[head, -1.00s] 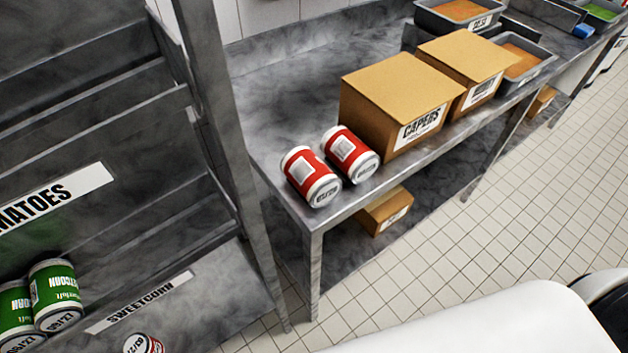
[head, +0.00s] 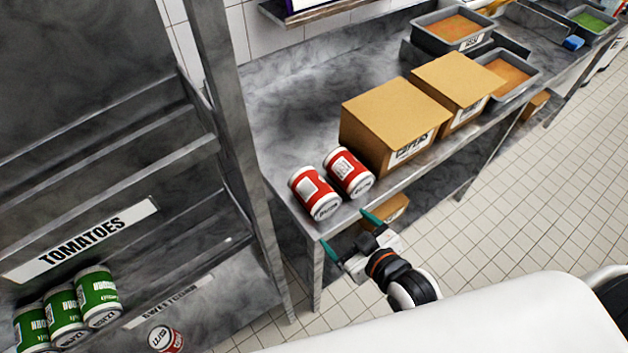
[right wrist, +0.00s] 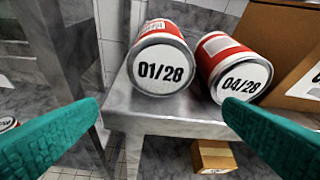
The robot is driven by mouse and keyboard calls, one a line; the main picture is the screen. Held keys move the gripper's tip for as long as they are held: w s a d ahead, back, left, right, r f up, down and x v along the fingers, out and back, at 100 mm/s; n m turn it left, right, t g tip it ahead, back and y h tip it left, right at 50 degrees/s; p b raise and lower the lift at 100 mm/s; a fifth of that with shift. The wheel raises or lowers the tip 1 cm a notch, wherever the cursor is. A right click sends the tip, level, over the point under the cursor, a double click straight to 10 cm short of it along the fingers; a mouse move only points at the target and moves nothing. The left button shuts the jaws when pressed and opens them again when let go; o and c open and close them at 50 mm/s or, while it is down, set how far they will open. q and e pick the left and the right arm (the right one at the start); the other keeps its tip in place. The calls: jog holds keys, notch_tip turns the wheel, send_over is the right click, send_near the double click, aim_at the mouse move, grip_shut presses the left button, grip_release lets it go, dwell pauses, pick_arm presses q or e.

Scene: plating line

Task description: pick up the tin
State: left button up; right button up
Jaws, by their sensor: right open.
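Two red tins with white labels lie on their sides on the steel table's near-left corner. The left tin (head: 315,194) reads 01/28 on its end in the right wrist view (right wrist: 161,68). The right tin (head: 348,173) reads 04/28 there (right wrist: 241,80). My right gripper (head: 348,233) is open and empty, just off the table's front edge, its teal fingers spread toward the tins. In the right wrist view the fingers (right wrist: 160,118) stand apart, below and in front of both tins, touching neither. My left gripper is out of view.
A capers box (head: 392,122) stands close to the right tin, with another box (head: 457,88) beyond it. A steel rack (head: 110,160) at left holds green tins (head: 98,297) and a red tin (head: 166,339). A small box (head: 393,212) sits under the table (head: 300,110).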

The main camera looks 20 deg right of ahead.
send_near(317, 195)
notch_tip(317, 195, down, 2)
jog(key=d, duration=0.2)
jog(key=shift+t, duration=0.4)
jog(key=x, duration=0.2)
jog(key=p+x, duration=0.1)
jog(key=x, duration=0.1)
jog(key=p+x, duration=0.1)
jog(key=x, duration=0.1)
jog(key=shift+a+f, duration=0.1)
jog(key=shift+a, duration=0.25)
jog(key=x, duration=0.1)
jog(key=p+x, duration=0.1)
jog(key=x, duration=0.3)
jog(key=shift+s+a+f+p, duration=0.1)
jog(key=shift+a+f+p, duration=0.05)
jog(key=shift+a+p, duration=0.15)
jog(key=shift+w+f, duration=0.2)
jog(key=shift+w, duration=0.05)
jog(key=shift+s, duration=0.1)
jog(key=shift+c, duration=0.5)
jog(key=shift+r, duration=0.1)
jog(key=c, duration=1.3)
